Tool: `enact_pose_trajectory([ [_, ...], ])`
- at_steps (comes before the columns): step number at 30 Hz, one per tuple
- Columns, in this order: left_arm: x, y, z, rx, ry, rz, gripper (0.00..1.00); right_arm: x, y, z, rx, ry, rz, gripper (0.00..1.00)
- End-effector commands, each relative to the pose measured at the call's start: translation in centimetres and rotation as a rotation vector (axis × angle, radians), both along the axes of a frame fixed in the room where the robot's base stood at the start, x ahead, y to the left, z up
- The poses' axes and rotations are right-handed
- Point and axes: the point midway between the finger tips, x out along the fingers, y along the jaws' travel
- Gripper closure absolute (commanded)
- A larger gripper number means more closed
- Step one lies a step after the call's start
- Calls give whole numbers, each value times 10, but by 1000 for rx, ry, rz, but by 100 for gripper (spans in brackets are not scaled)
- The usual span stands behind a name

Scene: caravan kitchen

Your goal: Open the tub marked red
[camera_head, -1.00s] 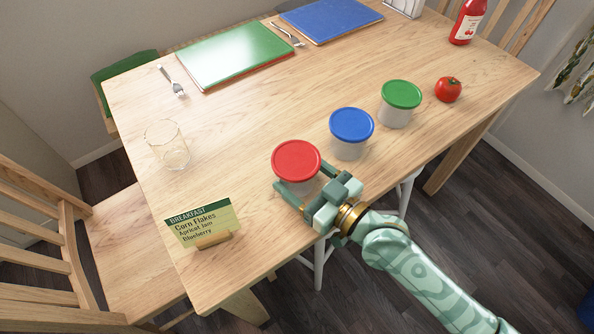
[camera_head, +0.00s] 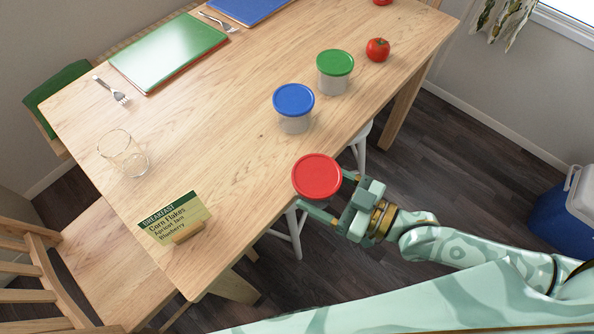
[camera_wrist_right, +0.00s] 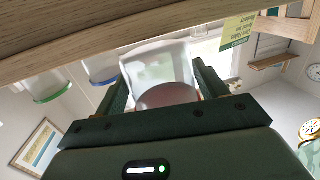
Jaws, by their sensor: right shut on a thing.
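The tub with the red lid (camera_head: 317,177) is held in my right gripper (camera_head: 337,190) at the table's near edge, apart from the other tubs. Its lid is on. In the right wrist view its pale wall (camera_wrist_right: 158,62) sits between the two fingers (camera_wrist_right: 162,85). The tub with the blue lid (camera_head: 294,103) and the tub with the green lid (camera_head: 334,68) stand closed on the table, farther back. My left gripper is not in view. The red tub's lower body is mostly hidden by its lid in the head view.
The wooden table (camera_head: 220,120) also bears a tomato (camera_head: 377,49), a glass (camera_head: 123,153), a breakfast sign (camera_head: 174,216), a fork (camera_head: 111,90) and a green placemat (camera_head: 168,50). A blue cooler (camera_head: 563,208) stands on the floor at right. The table's middle is clear.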

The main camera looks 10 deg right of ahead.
Motion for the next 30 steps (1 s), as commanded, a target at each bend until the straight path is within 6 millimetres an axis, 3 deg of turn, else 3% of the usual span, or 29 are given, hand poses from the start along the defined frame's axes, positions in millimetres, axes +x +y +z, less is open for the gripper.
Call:
enact_pose_trajectory([
  [7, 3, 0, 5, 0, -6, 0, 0, -19, -21, 1, 1, 1, 0, 50],
  [18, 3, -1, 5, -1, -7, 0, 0, -23, -24, 0, 1, 0, 0, 50],
  [19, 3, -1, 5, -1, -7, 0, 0, -23, -24, 0, 1, 0, 0, 34],
  [23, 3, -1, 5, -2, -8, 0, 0, -22, -24, 0, 1, 0, 0, 68],
  [30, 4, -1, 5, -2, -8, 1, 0, -22, -24, 0, 1, 0, 0, 68],
])
